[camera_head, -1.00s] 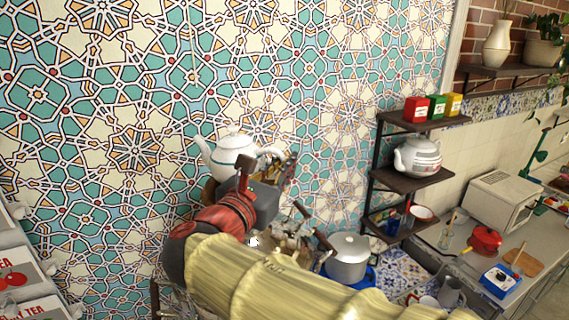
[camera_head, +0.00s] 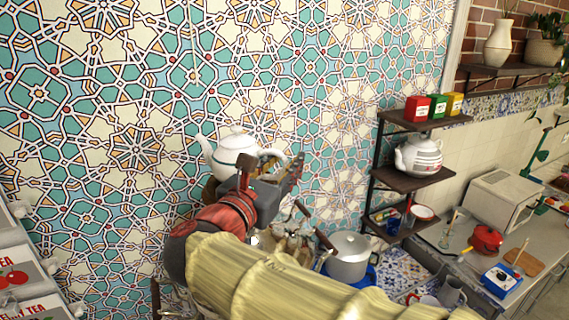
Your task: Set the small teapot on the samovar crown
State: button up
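The small white teapot (camera_head: 232,151) stands upright in front of the tiled wall, its spout to the left and its handle to the right. My gripper (camera_head: 282,168) is beside and below the handle. The fingers overlap the handle side, and I cannot tell whether they touch it or how far apart they are. The teapot's base is hidden behind my gripper and wrist. The samovar is mostly or wholly hidden by my arm; a brown rounded part (camera_head: 209,190) shows under the spout, but I cannot tell what it belongs to.
A lidded grey pot (camera_head: 349,258) stands right of my arm. Shiny metal pieces (camera_head: 283,242) sit behind my arm. A counter with a toaster oven (camera_head: 505,205) lies at the right.

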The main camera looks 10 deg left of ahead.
jog(key=shift+f, duration=0.1)
jog(key=v, duration=0.8)
notch_tip(320, 180, down, 11)
jog(key=s+m+g+y, duration=0.2)
jog(key=m+g, duration=0.2)
jog(key=m, duration=0.1)
jog(key=s+d+f+m+g+y+b, duration=0.1)
jog(key=s+d+f+m+g+b, duration=0.2)
jog(key=s+d+f+m+b, duration=0.5)
jog(key=s+d+f+m+g+y+b, duration=0.15)
jog(key=d+f+m+g, duration=0.35)
jog(key=f, duration=0.7)
jog(key=s+d+f+m+g+y+b, duration=0.15)
jog(key=s+d+f+m+b, duration=0.3)
jog(key=f+m, duration=0.45)
jog(key=d+f+m+t+b, duration=0.1)
jog(key=d+f+m+b, duration=0.1)
jog(key=d, duration=0.3)
jog(key=s+d+f+m+t+b, duration=0.1)
jog(key=d+f+m+b, duration=0.1)
jog(key=d+b, duration=0.3)
jog(key=shift+s+f, duration=0.25)
jog(key=shift+f, duration=0.65)
